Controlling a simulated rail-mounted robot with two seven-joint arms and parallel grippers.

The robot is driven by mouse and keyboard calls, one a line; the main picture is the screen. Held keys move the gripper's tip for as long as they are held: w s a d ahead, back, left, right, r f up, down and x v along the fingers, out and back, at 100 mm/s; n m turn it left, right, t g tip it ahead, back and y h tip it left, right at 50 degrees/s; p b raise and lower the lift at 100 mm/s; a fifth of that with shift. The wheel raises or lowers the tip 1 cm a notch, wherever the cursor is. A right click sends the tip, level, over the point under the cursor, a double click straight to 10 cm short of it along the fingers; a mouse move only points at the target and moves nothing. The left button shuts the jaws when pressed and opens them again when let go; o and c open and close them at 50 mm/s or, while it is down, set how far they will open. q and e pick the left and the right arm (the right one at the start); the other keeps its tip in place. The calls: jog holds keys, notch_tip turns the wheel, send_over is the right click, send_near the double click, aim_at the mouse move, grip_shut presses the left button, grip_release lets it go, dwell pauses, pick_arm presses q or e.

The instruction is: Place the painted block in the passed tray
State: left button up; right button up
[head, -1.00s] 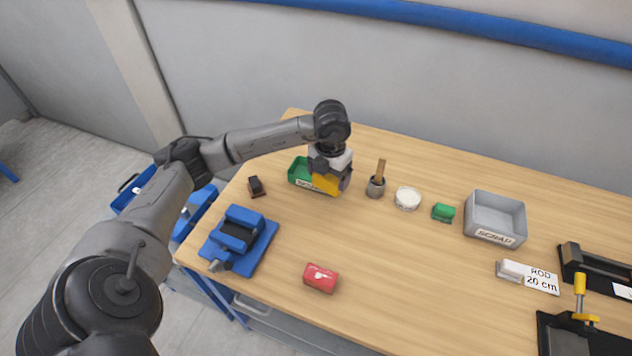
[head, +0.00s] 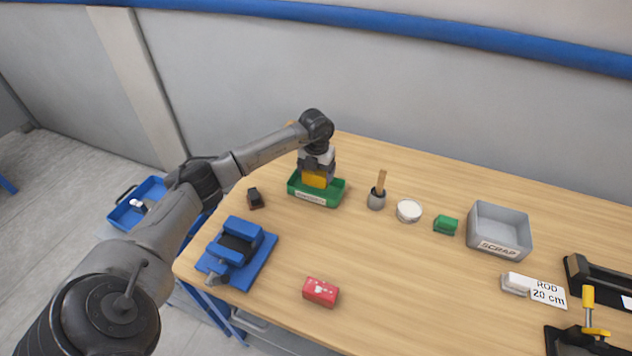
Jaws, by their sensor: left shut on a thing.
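The green tray (head: 328,201) with a white label on its front stands near the back left of the bench. My left gripper (head: 317,171) points down over it and is shut on a yellow block (head: 315,181). The yellow block is within the tray's outline, low behind its front wall. I cannot tell whether it touches the tray's floor. My right gripper is not in view.
A blue vise (head: 240,250) and a small dark block (head: 255,198) are left of the tray. A brush pot (head: 377,200), white round dish (head: 409,210), green block (head: 446,225) and grey scrap bin (head: 499,232) are to the right. A red, white-marked block (head: 320,291) lies in front.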

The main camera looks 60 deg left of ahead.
aim_at(316, 181)
pick_arm(q)
jog(key=shift+a+f, duration=0.1)
jog(key=shift+f, duration=2)
jog(key=shift+a, duration=0.1)
jog(key=shift+f+b, duration=0.1)
jog(key=shift+b, duration=0.2)
jog(key=o, duration=1)
notch_tip(316, 181, up, 12)
jog(key=shift+r+p, duration=0.15)
jog(key=shift+p, duration=0.55)
